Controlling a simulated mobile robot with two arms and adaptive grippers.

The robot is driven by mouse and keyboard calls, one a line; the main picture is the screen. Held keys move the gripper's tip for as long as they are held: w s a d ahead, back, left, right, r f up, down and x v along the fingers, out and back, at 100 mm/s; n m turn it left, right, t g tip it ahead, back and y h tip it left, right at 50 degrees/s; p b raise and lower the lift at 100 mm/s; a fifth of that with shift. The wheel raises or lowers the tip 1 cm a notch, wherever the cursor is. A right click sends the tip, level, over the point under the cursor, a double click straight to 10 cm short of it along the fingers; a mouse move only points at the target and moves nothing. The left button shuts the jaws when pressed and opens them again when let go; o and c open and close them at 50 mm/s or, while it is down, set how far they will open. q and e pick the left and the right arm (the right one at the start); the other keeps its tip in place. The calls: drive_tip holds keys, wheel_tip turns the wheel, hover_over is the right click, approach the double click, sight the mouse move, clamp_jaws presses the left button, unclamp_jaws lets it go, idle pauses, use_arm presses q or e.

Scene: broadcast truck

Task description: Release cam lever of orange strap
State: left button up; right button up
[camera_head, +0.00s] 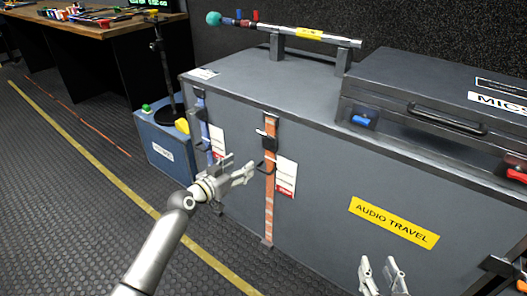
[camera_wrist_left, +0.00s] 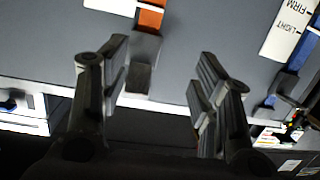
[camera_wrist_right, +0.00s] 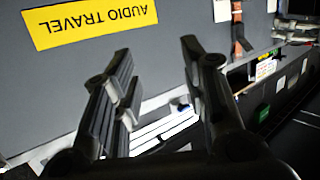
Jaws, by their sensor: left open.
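The orange strap (camera_head: 269,190) runs down the front of the large grey case. Its dark cam buckle (camera_head: 266,139) sits near the top of the strap, with a dark hooked part beside the strap below it. My left gripper (camera_head: 241,168) is open and empty, just left of the strap below the buckle. In the left wrist view the strap (camera_wrist_left: 150,18) enters at the top, and a dark lever (camera_wrist_left: 139,78) shows between the open fingers, with no visible grip on it. My right gripper (camera_head: 382,268) is open and empty in front of the case, low and to the right.
A blue strap (camera_head: 204,130) with a tag hangs left of the orange one. A red-and-white tag (camera_head: 286,177) hangs right of it. A black MICS case (camera_head: 430,80) and a microphone pole (camera_head: 310,35) rest on top. A blue box (camera_head: 160,145) stands at left.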

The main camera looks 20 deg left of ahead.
use_arm(q)
drive_tip(key=m+t+h+b, duration=0.1)
drive_tip(key=t+h+b, duration=0.1)
approach(261, 134)
drive_tip(key=b+x, duration=0.1)
drive_tip(key=x, duration=0.5)
drive_tip(key=shift+r, duration=0.1)
drive_tip(key=b+x, duration=0.1)
drive_tip(key=x, duration=0.3)
drive_tip(key=shift+w+d, duration=0.1)
drive_tip(key=shift+w, duration=0.35)
use_arm(e)
drive_tip(key=s+r+t+y, duration=0.2)
drive_tip(key=r+t, duration=0.5)
drive_tip(key=r, duration=0.9)
drive_tip(key=shift+s+a+t+y, duration=0.3)
drive_tip(key=shift+s+t, duration=0.1)
drive_tip(key=shift+s, duration=0.25)
use_arm(q)
drive_tip(key=c, duration=1)
